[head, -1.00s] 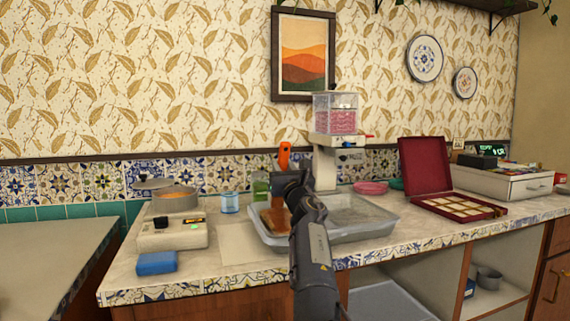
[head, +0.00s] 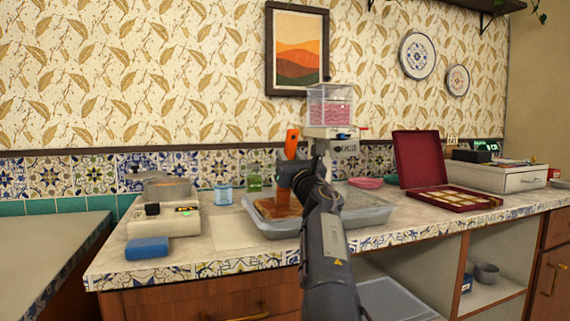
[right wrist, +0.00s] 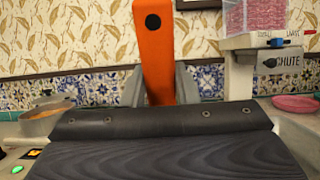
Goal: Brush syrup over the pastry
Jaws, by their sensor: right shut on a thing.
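The pastry (head: 272,209), a golden-brown slab, lies at the left end of a grey tray (head: 366,219) on the counter. My right gripper (head: 291,171) is shut on an orange-handled brush (head: 291,144) held upright. The brush's lower part is at the pastry, partly hidden by my gripper; I cannot tell whether the bristles touch it. In the right wrist view the orange handle (right wrist: 153,50) stands between my fingers. A pan with orange-brown liquid (head: 167,188) stands on a burner unit at the left. My left gripper is not in view.
A blue block (head: 148,248) lies at the counter's front left. A blue glass (head: 223,194) and a green jar (head: 255,184) stand behind the tray. A dispenser with pink contents (head: 330,106) rises behind it. An open maroon box (head: 454,198) is to the right.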

